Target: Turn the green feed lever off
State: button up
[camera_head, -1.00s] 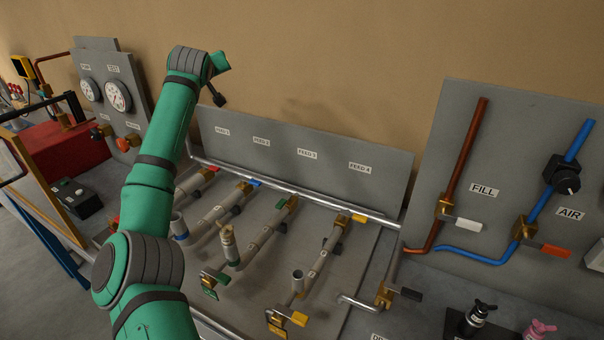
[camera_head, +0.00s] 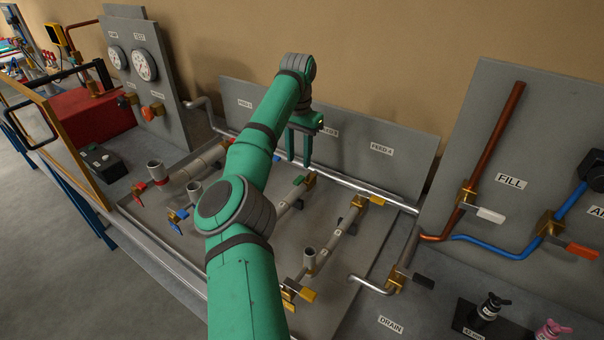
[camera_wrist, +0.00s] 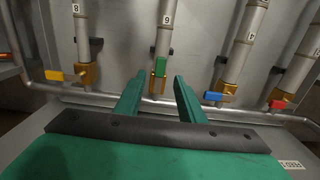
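The green feed lever (camera_head: 298,180) sits on a brass valve at the top of the FEED 3 pipe. In the wrist view the green lever (camera_wrist: 160,67) lies in line with its pipe, while the yellow (camera_wrist: 54,75), blue (camera_wrist: 212,97) and red (camera_wrist: 277,104) levers point crosswise. My gripper (camera_head: 299,162) is open and empty, fingers pointing down above the back of the pipe panel. In the wrist view my gripper's fingertips (camera_wrist: 159,82) stand apart, one on each side of the green lever. I cannot tell whether either finger touches it.
A silver header pipe (camera_head: 350,183) runs behind the valves, with the grey label board (camera_head: 405,165) behind it. Angled feed pipes stand close on both sides. My arm hides part of the blue-lever pipe and the lower green valve. FILL (camera_head: 490,215) and DRAIN (camera_head: 422,281) levers are to the right.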

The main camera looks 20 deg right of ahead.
aim_at(299, 179)
notch_tip(299, 179, down, 7)
jog(key=shift+f, duration=0.1)
dwell(0.4)
grip_shut()
